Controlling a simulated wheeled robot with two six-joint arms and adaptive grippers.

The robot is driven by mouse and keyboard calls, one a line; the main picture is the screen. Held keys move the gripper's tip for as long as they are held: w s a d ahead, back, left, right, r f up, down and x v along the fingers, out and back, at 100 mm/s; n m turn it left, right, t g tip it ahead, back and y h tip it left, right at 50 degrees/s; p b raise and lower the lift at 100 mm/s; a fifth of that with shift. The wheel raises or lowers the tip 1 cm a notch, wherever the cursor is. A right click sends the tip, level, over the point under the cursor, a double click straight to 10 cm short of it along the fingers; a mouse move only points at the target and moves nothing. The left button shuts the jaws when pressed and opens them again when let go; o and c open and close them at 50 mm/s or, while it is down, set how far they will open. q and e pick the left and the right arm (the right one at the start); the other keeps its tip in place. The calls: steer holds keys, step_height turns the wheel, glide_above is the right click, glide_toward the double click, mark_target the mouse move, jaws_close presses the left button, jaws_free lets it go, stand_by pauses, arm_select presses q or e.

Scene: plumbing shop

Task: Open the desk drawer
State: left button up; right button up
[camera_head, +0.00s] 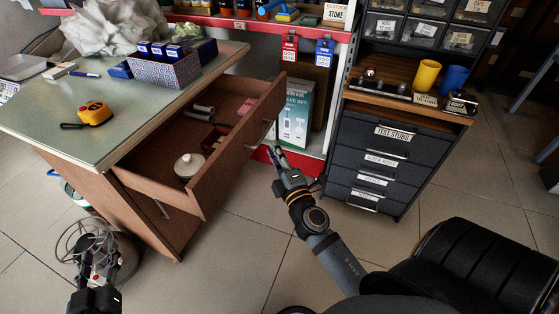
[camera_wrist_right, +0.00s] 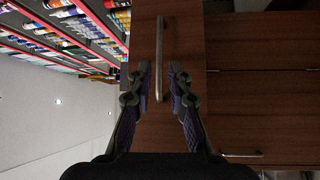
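The brown wooden desk (camera_head: 110,200) has its top drawer (camera_head: 232,157) pulled well out, with its inside showing. In the right wrist view the drawer's long metal handle (camera_wrist_right: 160,60) stands upright on the wood front, lined up with the gap between my fingers. My right gripper (camera_head: 275,152) is beside the drawer front, near the handle end. Its fingers (camera_wrist_right: 160,80) are apart, one on each side of the handle, and show no clear contact. My left gripper (camera_head: 98,240) is low at the left, in front of the desk, with its fingers apart and empty.
The drawer holds a round lidded tin (camera_head: 188,166) and small rolls (camera_head: 201,112). A yellow tape measure (camera_head: 94,113) and a patterned box (camera_head: 166,72) are on the desktop. A dark drawer cabinet (camera_head: 385,155) stands right; a black seat (camera_head: 480,265) is at lower right.

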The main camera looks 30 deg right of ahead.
steer(key=shift+s+a+f, duration=0.15)
steer(key=shift+s, duration=0.9)
steer(key=shift+s+a+f, duration=0.15)
steer(key=shift+s, duration=0.9)
